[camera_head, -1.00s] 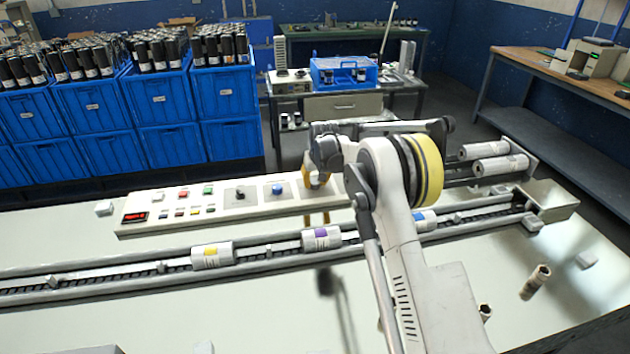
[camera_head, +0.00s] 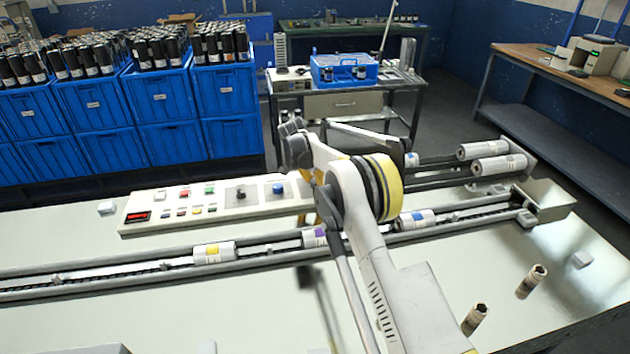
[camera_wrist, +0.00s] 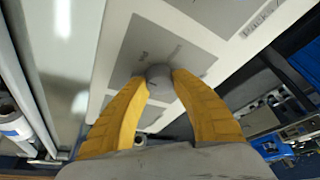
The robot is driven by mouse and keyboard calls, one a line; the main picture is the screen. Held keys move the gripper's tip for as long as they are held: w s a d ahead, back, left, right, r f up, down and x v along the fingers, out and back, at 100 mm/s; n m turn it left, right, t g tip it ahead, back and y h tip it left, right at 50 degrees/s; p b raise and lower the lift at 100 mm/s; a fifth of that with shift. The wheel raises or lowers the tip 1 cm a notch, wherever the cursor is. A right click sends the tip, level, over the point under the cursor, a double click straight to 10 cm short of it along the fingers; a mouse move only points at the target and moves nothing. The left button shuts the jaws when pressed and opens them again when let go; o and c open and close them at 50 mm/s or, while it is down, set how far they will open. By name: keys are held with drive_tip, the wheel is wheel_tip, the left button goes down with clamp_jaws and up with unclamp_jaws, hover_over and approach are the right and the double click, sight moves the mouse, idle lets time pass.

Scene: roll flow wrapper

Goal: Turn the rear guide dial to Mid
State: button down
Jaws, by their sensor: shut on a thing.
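My gripper (camera_wrist: 160,85) is shut on a round grey dial (camera_wrist: 159,73) on a grey plate (camera_wrist: 190,45) in the wrist view. The yellow fingers press on its two sides. Small markings stand around the dial, but I cannot read them or tell where it points. In the head view my gripper (camera_head: 305,205) is at the right part of the white control panel (camera_head: 150,222), and my arm hides the held dial. A black dial (camera_head: 240,194) and a blue dial (camera_head: 278,189) show to its left, apart from my gripper.
The panel also carries several coloured buttons (camera_head: 196,200) and a red display (camera_head: 137,216). In front runs a conveyor (camera_head: 120,272) with yellow-, purple- and blue-marked rolls (camera_head: 214,252). Blue crates (camera_head: 165,100) stand behind. The front tabletop (camera_head: 230,310) is mostly clear.

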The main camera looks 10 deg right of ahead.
drive_tip(key=shift+m+g+h+p, duration=0.3)
drive_tip(key=shift+m+g, duration=0.5)
drive_tip(key=shift+m, duration=1.5)
drive_tip(key=shift+f, duration=0.1)
drive_tip(key=c, duration=1)
unclamp_jaws()
drive_tip(key=shift+c, duration=0.2)
drive_tip(key=v, duration=1.2)
